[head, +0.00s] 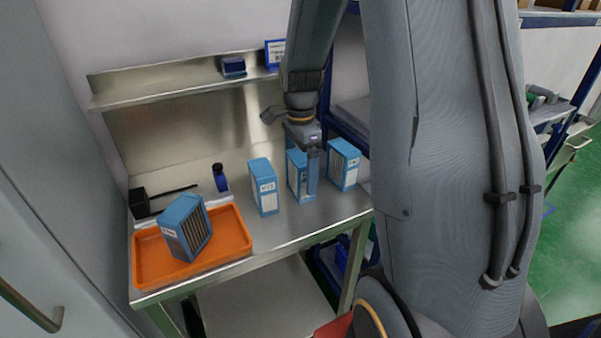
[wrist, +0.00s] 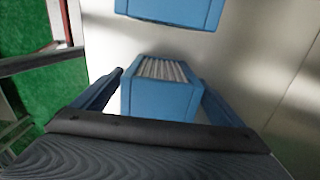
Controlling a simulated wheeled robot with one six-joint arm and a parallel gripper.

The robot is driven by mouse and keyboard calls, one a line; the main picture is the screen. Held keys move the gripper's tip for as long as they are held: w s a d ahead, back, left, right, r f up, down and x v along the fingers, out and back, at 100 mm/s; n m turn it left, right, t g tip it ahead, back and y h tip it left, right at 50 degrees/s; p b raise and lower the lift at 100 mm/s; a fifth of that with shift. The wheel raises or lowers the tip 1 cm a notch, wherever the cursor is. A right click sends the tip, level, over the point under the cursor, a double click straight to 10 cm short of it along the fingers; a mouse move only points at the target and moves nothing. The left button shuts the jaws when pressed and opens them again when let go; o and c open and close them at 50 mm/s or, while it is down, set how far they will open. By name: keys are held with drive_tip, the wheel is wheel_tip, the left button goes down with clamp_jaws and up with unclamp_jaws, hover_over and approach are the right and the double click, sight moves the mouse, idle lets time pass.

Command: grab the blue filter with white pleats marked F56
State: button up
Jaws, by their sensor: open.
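Several blue filters stand upright on the steel bench: a left one (head: 263,187), a middle one (head: 294,168) and a right one (head: 343,165). Another blue filter (head: 185,226) leans tilted in the orange tray. Their labels are too small to read surely, so I cannot tell which is F56. My gripper (head: 311,172) is open at the middle filter and partly hides it. In the wrist view, a filter with pale pleats (wrist: 161,98) stands between my open fingers (wrist: 160,78), with no clear contact. Another blue filter (wrist: 172,10) shows at the top edge.
The orange tray (head: 240,246) lies at the bench's left front. A dark blue bottle (head: 220,179) and a black box (head: 139,203) stand behind it. A shelf (head: 160,92) runs along the back. Neighbouring filters stand close on both sides of my gripper.

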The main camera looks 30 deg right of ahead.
drive_tip(key=shift+f, duration=0.2)
drive_tip(key=c, duration=1.2)
drive_tip(key=shift+r, duration=0.1)
